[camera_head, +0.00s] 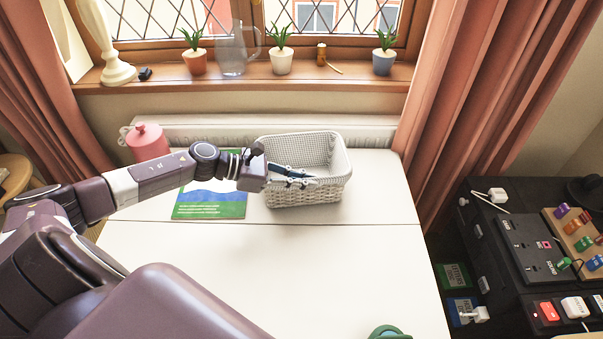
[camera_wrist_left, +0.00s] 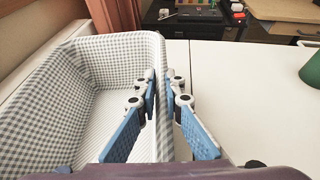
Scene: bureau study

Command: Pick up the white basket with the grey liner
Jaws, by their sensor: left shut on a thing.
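The white woven basket (camera_head: 322,194) with a grey checked liner stands upright and looks empty, at the back middle of the white table. My left gripper (camera_head: 310,180) comes in from the left and is shut on the basket's near wall. In the left wrist view the basket (camera_wrist_left: 95,60) fills the left side. There the gripper (camera_wrist_left: 161,80) has one blue-padded finger inside the liner and one outside, with the rim between them. I cannot tell whether the basket's base touches the table. My right gripper is not in view.
A green and blue book (camera_head: 212,204) lies left of the basket, under my arm. A pink lidded pot (camera_head: 149,143) stands at the back left. The front of the white table (camera_head: 330,270) is mostly clear, with a green object (camera_head: 390,332) at its front edge.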

